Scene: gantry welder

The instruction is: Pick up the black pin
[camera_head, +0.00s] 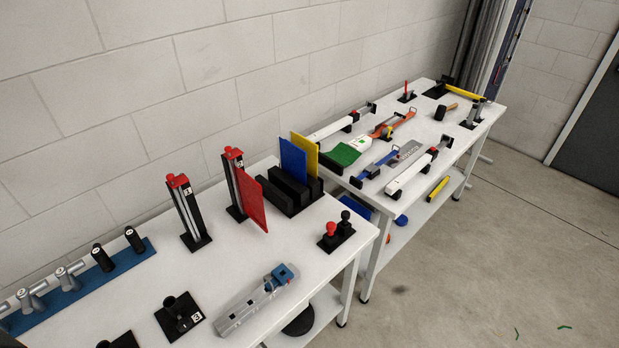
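A black pin (346,216) with a round knob stands upright in a small black base (336,238) near the right end of the near table. A red pin (331,229) with the same kind of knob stands in that base, just left of the black one. The lower parts of both pins are hidden in the base. Neither of my grippers shows in the head view, so nothing is seen touching the black pin.
The near white table (265,240) also holds a red panel (252,200), blue (293,158) and yellow (305,153) panels in a black rack, and a grey fixture (245,305). A second table (350,185) with tools stands behind. Bare tabletop lies left of the pins.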

